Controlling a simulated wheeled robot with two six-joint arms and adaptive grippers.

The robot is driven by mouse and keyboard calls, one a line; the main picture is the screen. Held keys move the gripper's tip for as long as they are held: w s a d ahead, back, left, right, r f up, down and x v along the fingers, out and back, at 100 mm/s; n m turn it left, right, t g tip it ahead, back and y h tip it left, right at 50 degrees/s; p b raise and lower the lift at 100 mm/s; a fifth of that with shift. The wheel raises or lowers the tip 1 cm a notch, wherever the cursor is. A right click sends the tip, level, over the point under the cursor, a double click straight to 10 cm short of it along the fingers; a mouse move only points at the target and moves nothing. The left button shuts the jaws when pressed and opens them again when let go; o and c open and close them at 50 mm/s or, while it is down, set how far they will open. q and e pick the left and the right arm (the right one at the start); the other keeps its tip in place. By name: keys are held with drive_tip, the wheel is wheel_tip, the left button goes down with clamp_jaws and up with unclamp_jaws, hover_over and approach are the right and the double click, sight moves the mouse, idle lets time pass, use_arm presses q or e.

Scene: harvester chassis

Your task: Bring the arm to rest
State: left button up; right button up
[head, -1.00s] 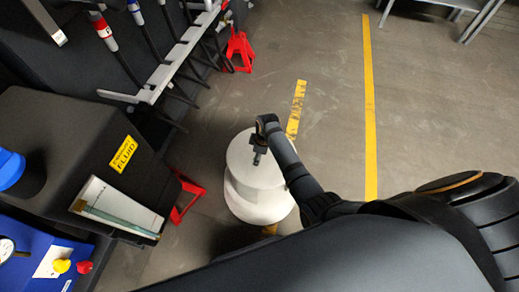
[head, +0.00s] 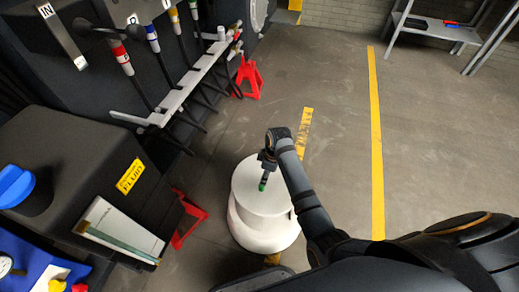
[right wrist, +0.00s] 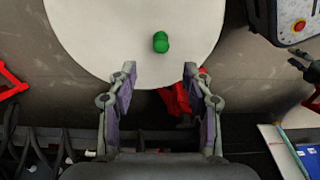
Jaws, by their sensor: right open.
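My right gripper (head: 266,170) is over the far part of a round white stand (head: 263,232) in the head view. Its two fingers (right wrist: 162,88) are spread and empty in the right wrist view. A small green cylinder (right wrist: 161,42) is on the stand's white top, beyond the fingertips and apart from them. It also shows just below the gripper in the head view (head: 263,187). My right arm reaches in from the lower right. My left gripper is not clearly seen in either view.
A black box (head: 75,160) with a yellow fluid label and a leaning booklet (head: 120,232) stand at left. A grey rack (head: 190,90) holds several hoses. Red jack stands (head: 248,76) stand on the floor. Open floor with yellow lines lies right; a shelf (head: 440,30) stands far right.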

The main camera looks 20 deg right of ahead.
drive_tip(key=s+d+r+m+t+h, duration=0.1)
drive_tip(key=s+d+r+m, duration=0.2)
drive_tip(key=s, duration=0.3)
drive_tip(key=s+d+r+m+t+h, duration=0.1)
drive_tip(key=s+d+r+m, duration=0.1)
drive_tip(key=s+r+m, duration=0.3)
drive_tip(key=s+d+r+m+t+h, duration=0.1)
drive_tip(key=s+d+m, duration=0.15)
drive_tip(key=s, duration=0.45)
wheel_tip(320, 180, down, 25)
drive_tip(key=s+d+g, duration=0.2)
drive_tip(key=d, duration=0.1)
use_arm(q)
drive_tip(key=w+r, duration=0.2)
drive_tip(key=w, duration=0.2)
use_arm(e)
drive_tip(key=s+f, duration=1.2)
drive_tip(key=f, duration=0.2)
use_arm(q)
drive_tip(key=s+r+p, duration=0.6)
drive_tip(key=r+p, duration=0.8)
drive_tip(key=p, duration=0.2)
drive_tip(key=shift+s+p, duration=0.2)
drive_tip(key=shift+p, duration=0.2)
use_arm(e)
drive_tip(key=s+d+r, duration=0.1)
drive_tip(key=s+r, duration=0.6)
drive_tip(key=r, duration=0.6)
drive_tip(key=shift+g+y, duration=0.3)
drive_tip(key=shift+g, duration=0.1)
